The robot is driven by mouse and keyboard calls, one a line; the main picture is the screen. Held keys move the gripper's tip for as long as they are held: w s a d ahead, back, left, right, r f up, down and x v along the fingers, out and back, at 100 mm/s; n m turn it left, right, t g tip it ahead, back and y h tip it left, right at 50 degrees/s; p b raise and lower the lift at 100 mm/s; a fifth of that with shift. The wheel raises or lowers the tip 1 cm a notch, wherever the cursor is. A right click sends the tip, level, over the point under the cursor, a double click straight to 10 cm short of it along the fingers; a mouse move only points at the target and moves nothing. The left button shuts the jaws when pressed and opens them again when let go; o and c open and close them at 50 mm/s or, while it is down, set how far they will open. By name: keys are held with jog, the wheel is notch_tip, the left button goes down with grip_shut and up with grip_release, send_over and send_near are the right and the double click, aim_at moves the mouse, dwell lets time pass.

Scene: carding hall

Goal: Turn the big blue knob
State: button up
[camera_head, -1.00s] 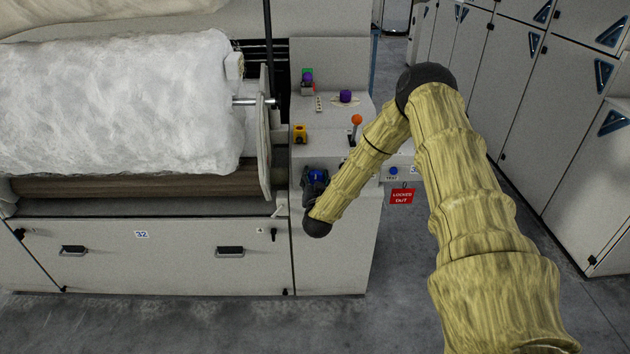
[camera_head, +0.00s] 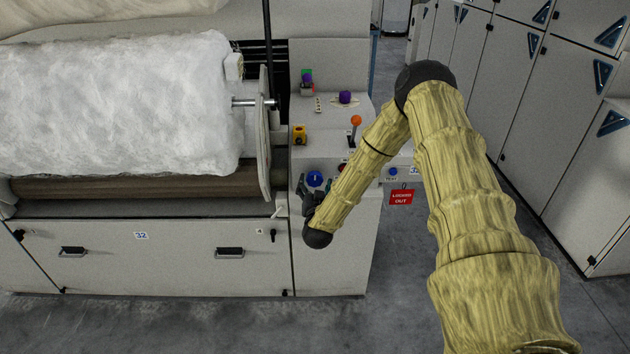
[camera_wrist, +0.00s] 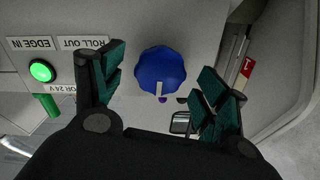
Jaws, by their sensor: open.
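The big blue knob (camera_head: 315,178) is on the front of the grey control console, with a pale mark visible on it. In the wrist view the knob (camera_wrist: 160,68) is round with scalloped edges, and its white pointer line points down in the picture. My gripper (camera_head: 306,193) is just below and left of the knob in the head view. In the wrist view my open gripper (camera_wrist: 162,84) has its green-padded fingers left and right of the knob, with gaps on both sides. Nothing is between the pads that touches them.
A lit green button (camera_wrist: 41,71) with labels is beside the knob in the wrist view. An orange-topped lever (camera_head: 356,120), a yellow switch (camera_head: 299,134) and a purple knob (camera_head: 345,97) stand on the console. A red lockout sign (camera_head: 401,197) hangs right. A large white roll (camera_head: 120,100) is left.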

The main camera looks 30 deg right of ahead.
jog(key=v, duration=0.8)
dwell(0.4)
jog(key=s+a+f+n+g+y, duration=0.6)
jog(key=s+a+f+y, duration=0.2)
jog(key=s+a+f, duration=0.9)
jog(key=s+a+f+n+g, duration=0.1)
jog(key=s+a+g, duration=0.1)
jog(key=s, duration=0.7)
jog(key=s+a+f+n+g, duration=0.1)
jog(key=s+g, duration=0.3)
jog(key=s, duration=0.4)
jog(key=s+a+f+g+y, duration=0.1)
jog(key=s+a+f+g, duration=0.1)
jog(key=s, duration=0.7)
jog(key=shift+s+a+f+n+g, duration=0.3)
jog(key=shift+a+f+n+g, duration=0.1)
jog(key=shift+a+g, duration=0.25)
